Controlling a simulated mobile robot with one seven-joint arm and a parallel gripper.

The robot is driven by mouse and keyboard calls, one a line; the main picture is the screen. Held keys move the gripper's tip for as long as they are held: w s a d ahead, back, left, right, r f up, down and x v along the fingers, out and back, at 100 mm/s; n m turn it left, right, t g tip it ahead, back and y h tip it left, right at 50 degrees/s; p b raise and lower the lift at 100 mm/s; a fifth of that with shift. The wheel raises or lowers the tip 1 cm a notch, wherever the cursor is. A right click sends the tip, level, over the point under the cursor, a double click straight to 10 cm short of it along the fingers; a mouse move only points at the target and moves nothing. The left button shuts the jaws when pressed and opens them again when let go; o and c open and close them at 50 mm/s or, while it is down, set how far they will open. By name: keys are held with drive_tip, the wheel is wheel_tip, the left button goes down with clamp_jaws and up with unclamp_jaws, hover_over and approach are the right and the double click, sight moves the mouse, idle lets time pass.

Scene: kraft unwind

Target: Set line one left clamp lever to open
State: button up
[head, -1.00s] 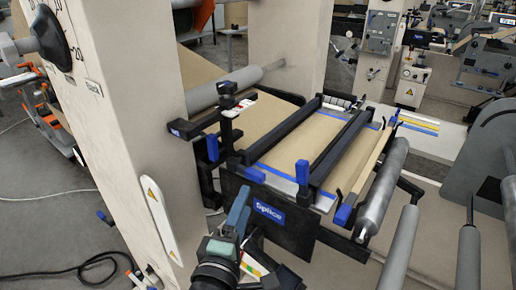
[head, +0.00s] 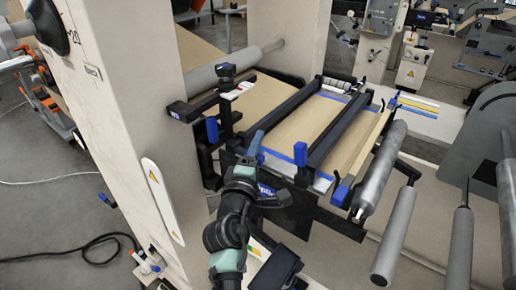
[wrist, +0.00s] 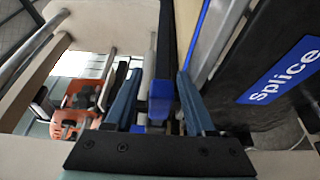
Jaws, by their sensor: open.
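The splice table (head: 315,118) carries two dark clamp bars (head: 285,107) over brown web. My gripper (head: 256,143) is at its front left corner, in front of the near end of the left bar. In the wrist view a blue clamp lever (wrist: 160,98) lies between the two open fingers (wrist: 157,103); contact cannot be told. In the head view my gripper mostly hides this lever. Other blue levers stand upright at the left corner (head: 213,130) and at the front of the right bar (head: 300,154). The frames do not label which lever is line one left.
A cream machine column (head: 125,110) rises close on the left. A black bracket (head: 208,103) juts out beside the table. The dark front plate with the Splice label (wrist: 285,77) is right of my fingers. Grey rollers (head: 382,170) stand to the right.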

drive_tip(key=shift+c, duration=0.3)
clamp_jaws()
idle(1.2)
